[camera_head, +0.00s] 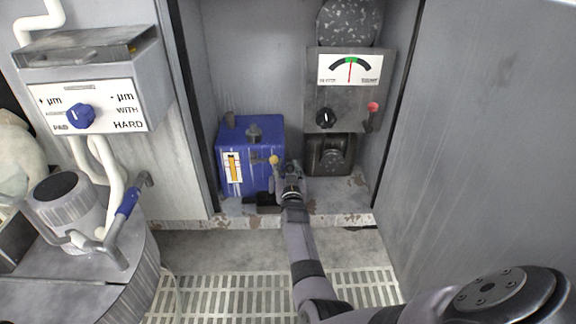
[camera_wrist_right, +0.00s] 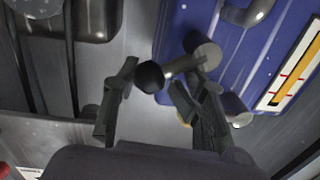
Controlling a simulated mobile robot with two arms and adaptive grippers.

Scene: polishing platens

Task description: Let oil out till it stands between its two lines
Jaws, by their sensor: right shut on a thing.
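The blue oil tank (camera_head: 262,137) stands on the left of the recess floor and also fills the right of the wrist view (camera_wrist_right: 230,80). Its white sight gauge (camera_head: 232,168) has an amber column. My right gripper (camera_head: 282,168) is at the tank's right front. It is shut on a short lever with a black ball knob (camera_wrist_right: 150,77), between its fingers (camera_wrist_right: 155,92). My left gripper is not in view.
A grey box with a dial (camera_head: 350,68), black knob and red-tipped lever stands right of the tank. A dark tray (camera_head: 265,201) lies before the tank. A panel with a blue knob (camera_head: 82,115) is at left. Recess walls bound both sides; a grating (camera_head: 230,298) lies below.

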